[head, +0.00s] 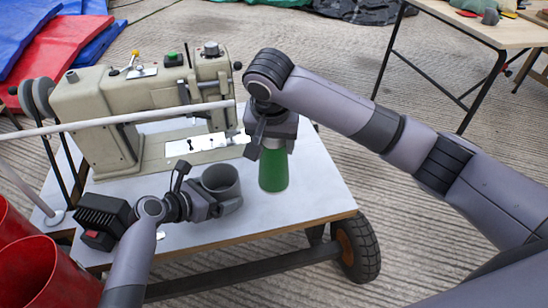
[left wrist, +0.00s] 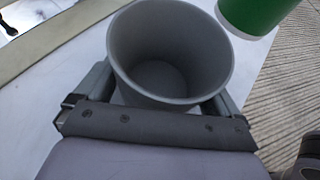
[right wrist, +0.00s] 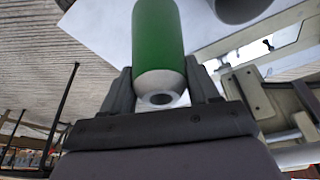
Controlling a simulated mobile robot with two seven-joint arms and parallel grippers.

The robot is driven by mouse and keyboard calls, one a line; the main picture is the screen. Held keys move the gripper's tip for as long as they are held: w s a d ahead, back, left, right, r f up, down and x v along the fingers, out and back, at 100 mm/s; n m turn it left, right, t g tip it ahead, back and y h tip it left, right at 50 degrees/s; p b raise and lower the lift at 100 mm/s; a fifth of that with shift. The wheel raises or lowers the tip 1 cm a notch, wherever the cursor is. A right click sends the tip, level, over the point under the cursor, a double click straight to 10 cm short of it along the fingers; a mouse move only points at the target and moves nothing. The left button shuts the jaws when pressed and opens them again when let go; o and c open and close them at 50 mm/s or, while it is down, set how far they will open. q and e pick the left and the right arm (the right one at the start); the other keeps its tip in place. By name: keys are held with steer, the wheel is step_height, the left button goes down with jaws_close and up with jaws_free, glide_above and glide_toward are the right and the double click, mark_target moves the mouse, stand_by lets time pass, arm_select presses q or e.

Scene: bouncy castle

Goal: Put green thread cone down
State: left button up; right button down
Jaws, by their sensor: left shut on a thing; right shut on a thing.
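The green thread cone (head: 273,172) is upright over the right part of the white cart top (head: 310,190). My right gripper (head: 272,137) comes from above and is shut on its narrow pale top; the right wrist view shows the cone (right wrist: 158,35) between both fingers. Its lower end is at or just above the surface; I cannot tell if it touches. My left gripper (head: 215,198) is shut on a grey cup (head: 221,181), left of the cone. The left wrist view shows the cup (left wrist: 170,45) open and empty, with the cone's lower end (left wrist: 255,15) beside it.
A beige sewing machine (head: 150,95) stands at the back left of the cart. A black box with a red part (head: 102,218) is near the front left. Red containers (head: 35,270) stand at lower left. The cart's right corner is clear. Another table (head: 480,25) is at upper right.

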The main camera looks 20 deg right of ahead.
steer(key=s+a+r+n+y, duration=0.1)
steer(key=s+a+r+n, duration=0.2)
steer(key=s+a, duration=0.35)
steer(key=s+a+r+n+y, duration=0.1)
steer(key=s+a+r+n, duration=0.1)
steer(key=s+a, duration=0.5)
steer(key=w+d+f, duration=0.1)
steer(key=w+f, duration=0.2)
steer(key=w, duration=1.3)
steer(key=shift+n, duration=0.3)
steer(key=shift+w+d+f, duration=0.1)
steer(key=shift+f, duration=0.3)
